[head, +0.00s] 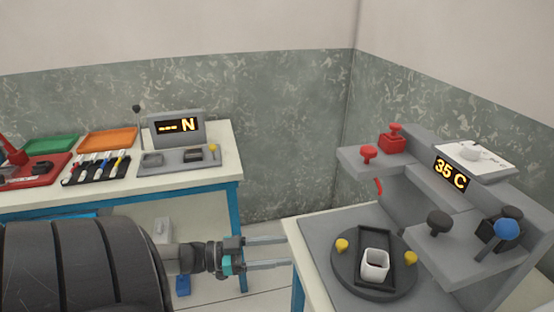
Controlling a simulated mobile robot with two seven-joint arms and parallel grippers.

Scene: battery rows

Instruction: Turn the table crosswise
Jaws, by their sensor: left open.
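The round dark grey turntable (344,276) lies on the grey base of the machine at the right. It has a yellow knob (342,245) at its left and another yellow knob (411,258) at its right. A black rectangular tray (374,238) lies across it, its long side running from back to front in the picture. A white square cup (375,265) with dark contents stands in the tray. My left gripper (289,252) is open and empty, its fingers pointing right, left of the turntable and apart from it. My right gripper is out of view.
The machine (420,190) rises behind the turntable with red knobs, black knobs, a blue ball lever (507,229) and a "35 C" display. Another bench (225,160) at the left holds a force display, green and orange trays, several pens and a red press. Floor shows between the benches.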

